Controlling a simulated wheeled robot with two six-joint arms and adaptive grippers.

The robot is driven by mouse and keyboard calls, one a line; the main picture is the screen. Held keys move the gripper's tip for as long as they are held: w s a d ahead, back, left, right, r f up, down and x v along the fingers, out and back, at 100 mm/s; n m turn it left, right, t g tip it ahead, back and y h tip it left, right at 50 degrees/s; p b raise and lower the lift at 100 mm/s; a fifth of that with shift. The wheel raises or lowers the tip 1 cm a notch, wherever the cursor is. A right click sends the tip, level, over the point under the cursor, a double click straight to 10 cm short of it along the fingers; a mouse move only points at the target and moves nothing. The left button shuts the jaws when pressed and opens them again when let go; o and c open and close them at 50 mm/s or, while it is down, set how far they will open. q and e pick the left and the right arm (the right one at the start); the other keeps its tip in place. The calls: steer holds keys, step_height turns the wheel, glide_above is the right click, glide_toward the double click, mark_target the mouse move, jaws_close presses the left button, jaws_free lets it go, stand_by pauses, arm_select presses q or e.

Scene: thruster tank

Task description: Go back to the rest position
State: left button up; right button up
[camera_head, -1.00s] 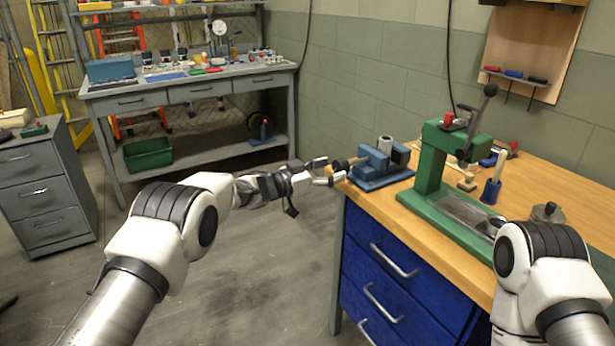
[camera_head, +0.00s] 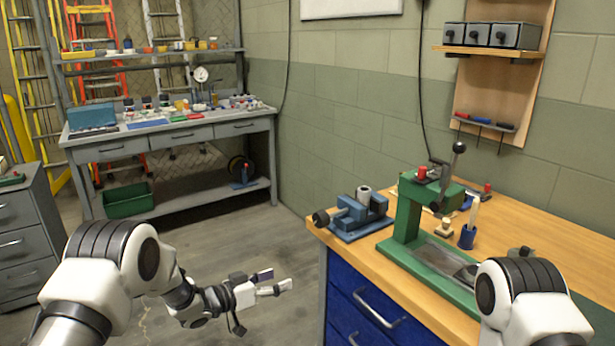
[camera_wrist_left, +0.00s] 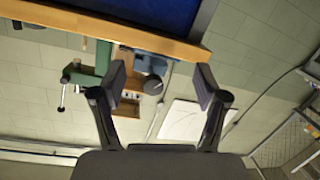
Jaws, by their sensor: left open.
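My left gripper (camera_head: 271,284) is open and empty, low over the floor to the left of the workbench (camera_head: 325,228). In the left wrist view its two fingers (camera_wrist_left: 160,85) stand wide apart with nothing between them. That view looks tilted, with the bench edge (camera_wrist_left: 150,38) across the top. The blue vise (camera_head: 356,217) sits on the near left corner of the bench, apart from the gripper. My right arm shows at the lower right of the head view, and its gripper is out of view.
A green press (camera_head: 409,213) with a lever stands on the bench, beside a blue cup (camera_head: 467,237) holding a tool. A grey worktable (camera_head: 165,143) with several items is at the back left. A drawer cabinet (camera_head: 25,240) stands at the left. The floor between is clear.

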arm_select(q)
steer(key=s+a+f+n+g+y+p, duration=0.1)
steer(key=s+a+f+n+y, duration=0.15)
steer(key=s+f, duration=0.3)
steer(key=s+a+f+n+y+p, duration=0.1)
steer(key=s+f+n+y, duration=0.15)
steer(key=s+f, duration=0.3)
steer(key=s+a+f+g+y, duration=0.2)
steer(key=s+a+g, duration=0.1)
steer(key=s, duration=0.9)
steer(key=s+a+f+n+g+y+p, duration=0.1)
steer(key=s+a+f+g+y, duration=0.1)
steer(key=s, duration=1)
steer(key=s+a+f+n+g+y, duration=0.1)
steer(key=s+a+f+g+y, duration=0.1)
steer(key=s, duration=0.9)
steer(key=a+g+y, duration=0.1)
steer(key=a+g, duration=0.1)
steer(key=a, duration=0.1)
steer(key=shift+s+a, duration=0.4)
arm_select(e)
step_height(320, 180, up, 5)
steer(key=shift+f, duration=0.2)
